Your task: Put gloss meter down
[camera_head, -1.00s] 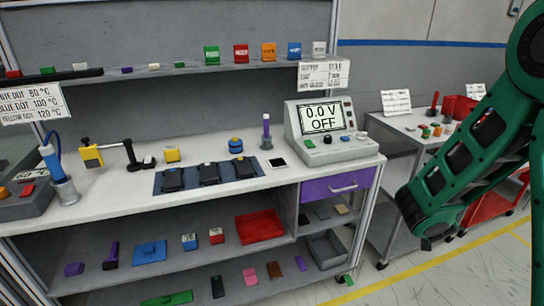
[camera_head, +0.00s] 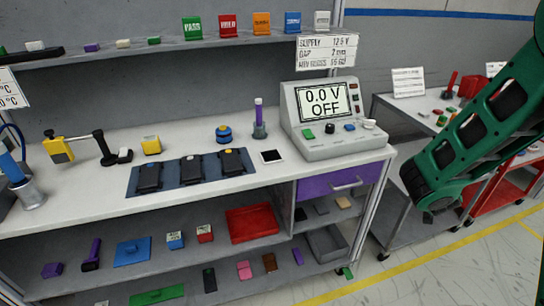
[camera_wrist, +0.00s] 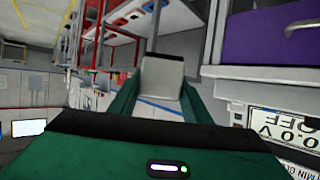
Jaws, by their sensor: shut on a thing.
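My gripper (camera_wrist: 162,98) shows in the wrist view as a dark green body with two green fingers. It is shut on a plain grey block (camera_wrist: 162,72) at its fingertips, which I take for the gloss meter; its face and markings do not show. In the head view only my green arm shows, at the right, with the gripper and held thing out of sight. In the wrist view the held thing is in open air, left of the bench's purple drawer and clear of any surface.
The purple drawer (camera_head: 325,187) is shut. A grey cart (camera_head: 390,125) stands right. Bench front is partly clear.

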